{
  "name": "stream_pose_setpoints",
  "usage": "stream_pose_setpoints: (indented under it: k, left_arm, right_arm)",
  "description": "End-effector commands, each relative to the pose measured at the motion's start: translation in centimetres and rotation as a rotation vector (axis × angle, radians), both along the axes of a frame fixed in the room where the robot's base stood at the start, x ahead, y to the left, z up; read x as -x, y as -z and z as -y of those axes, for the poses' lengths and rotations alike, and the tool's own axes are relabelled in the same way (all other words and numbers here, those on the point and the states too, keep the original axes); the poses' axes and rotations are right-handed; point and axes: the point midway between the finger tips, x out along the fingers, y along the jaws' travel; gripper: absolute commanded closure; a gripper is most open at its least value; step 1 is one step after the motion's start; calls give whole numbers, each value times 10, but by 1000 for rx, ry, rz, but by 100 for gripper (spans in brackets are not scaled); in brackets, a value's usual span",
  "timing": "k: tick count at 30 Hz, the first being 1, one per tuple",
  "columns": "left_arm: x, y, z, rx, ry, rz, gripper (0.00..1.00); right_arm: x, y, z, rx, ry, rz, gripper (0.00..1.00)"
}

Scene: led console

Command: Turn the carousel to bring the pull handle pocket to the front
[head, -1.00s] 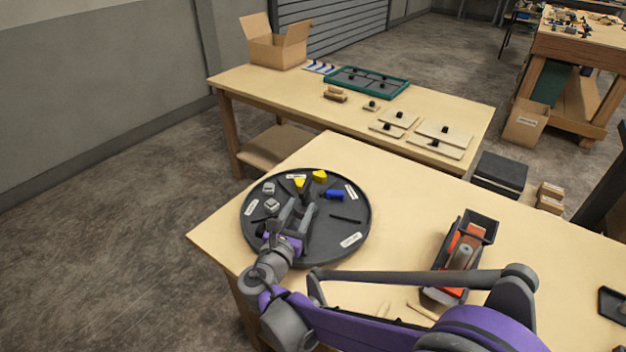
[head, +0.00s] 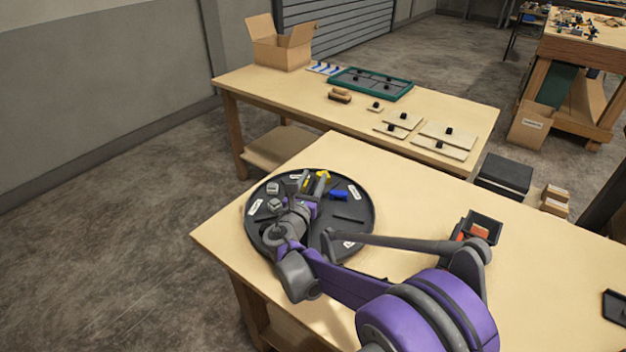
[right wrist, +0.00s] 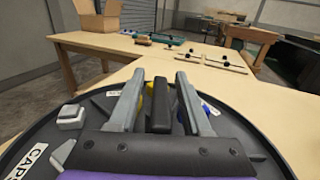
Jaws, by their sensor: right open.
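The carousel (head: 365,222) is a round black tray with white labels, on the near table. It holds grey blocks (head: 272,188), yellow pieces (head: 323,174), a blue piece (head: 339,195) and a thin black bar (head: 349,218). I cannot tell whether that bar is the pull handle. Only a label reading "CAPS" (right wrist: 25,163) is partly legible, at the left in the right wrist view. My right gripper (head: 313,181) is open over the carousel's far half, its fingers pointing away. A dark upright post (right wrist: 159,106) shows between the fingers; contact is unclear. My left gripper is out of view.
A dark bin with orange contents (head: 482,228) stands right of the carousel, partly behind my arm. A black tray (head: 614,306) lies at the right edge. The far table holds a green-framed board (head: 371,83) and an open carton (head: 282,45). The table's middle is mostly clear.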

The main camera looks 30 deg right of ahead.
Motion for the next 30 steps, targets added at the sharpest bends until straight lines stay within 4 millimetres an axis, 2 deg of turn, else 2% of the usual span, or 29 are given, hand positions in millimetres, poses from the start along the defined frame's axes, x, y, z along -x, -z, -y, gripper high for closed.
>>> stream_pose_setpoints:
  k: [4,5,12,13,30]
  left_arm:
    - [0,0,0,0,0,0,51]
    - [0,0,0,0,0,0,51]
    - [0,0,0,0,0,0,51]
    - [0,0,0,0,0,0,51]
    - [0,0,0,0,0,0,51]
  right_arm:
    - [0,0,0,0,0,0,51]
    - [0,0,0,0,0,0,55]
    - [0,0,0,0,0,0,98]
    - [0,0,0,0,0,0,100]
    - [0,0,0,0,0,0,100]
